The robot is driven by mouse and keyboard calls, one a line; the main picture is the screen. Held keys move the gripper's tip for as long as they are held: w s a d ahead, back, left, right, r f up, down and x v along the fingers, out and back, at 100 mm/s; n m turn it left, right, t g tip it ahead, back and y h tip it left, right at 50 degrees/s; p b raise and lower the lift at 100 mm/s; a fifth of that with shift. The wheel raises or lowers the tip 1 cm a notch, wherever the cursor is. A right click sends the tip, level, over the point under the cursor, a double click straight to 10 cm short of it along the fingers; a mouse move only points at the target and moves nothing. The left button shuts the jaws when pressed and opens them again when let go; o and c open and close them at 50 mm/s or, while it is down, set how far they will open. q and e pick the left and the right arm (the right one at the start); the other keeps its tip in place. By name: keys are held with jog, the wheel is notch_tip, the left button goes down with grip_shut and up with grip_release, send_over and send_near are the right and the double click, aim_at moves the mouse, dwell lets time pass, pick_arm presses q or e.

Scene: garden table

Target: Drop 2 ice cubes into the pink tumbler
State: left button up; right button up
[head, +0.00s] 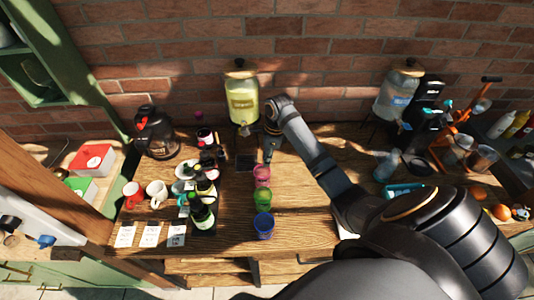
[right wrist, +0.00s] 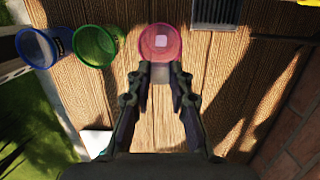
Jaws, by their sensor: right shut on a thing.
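The pink tumbler (head: 262,172) stands upright on the wooden table, at the back of a row with a green tumbler (head: 263,198) and a blue tumbler (head: 264,226). In the right wrist view the pink tumbler (right wrist: 172,56) is just past my fingertips, and a pale square ice cube (right wrist: 160,41) shows within its rim. My right gripper (right wrist: 162,80) is shut on a pale, translucent ice cube (right wrist: 162,74) between its fingertips, close to the tumbler's near rim. In the head view the right gripper (head: 268,156) points down just behind the tumbler. My left gripper is out of view.
A drink dispenser (head: 241,98) stands behind, with a dark drip tray (head: 246,162) in front of it. Bottles (head: 201,216) and mugs (head: 157,193) stand left of the tumblers. A light-blue tray (head: 403,190) lies at right. My right arm covers the table's right middle.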

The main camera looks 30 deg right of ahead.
jog(key=shift+s, duration=0.15)
jog(key=o, duration=0.5)
jog(key=shift+r, duration=0.1)
jog(key=o, duration=0.3)
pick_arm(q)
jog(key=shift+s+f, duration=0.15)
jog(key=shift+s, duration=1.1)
pick_arm(e)
jog(key=r, duration=0.5)
jog(key=d+r, duration=0.1)
jog(key=r, duration=0.1)
jog(key=shift+s+r, duration=0.15)
jog(key=shift+s, duration=0.05)
jog(key=shift+a, duration=0.1)
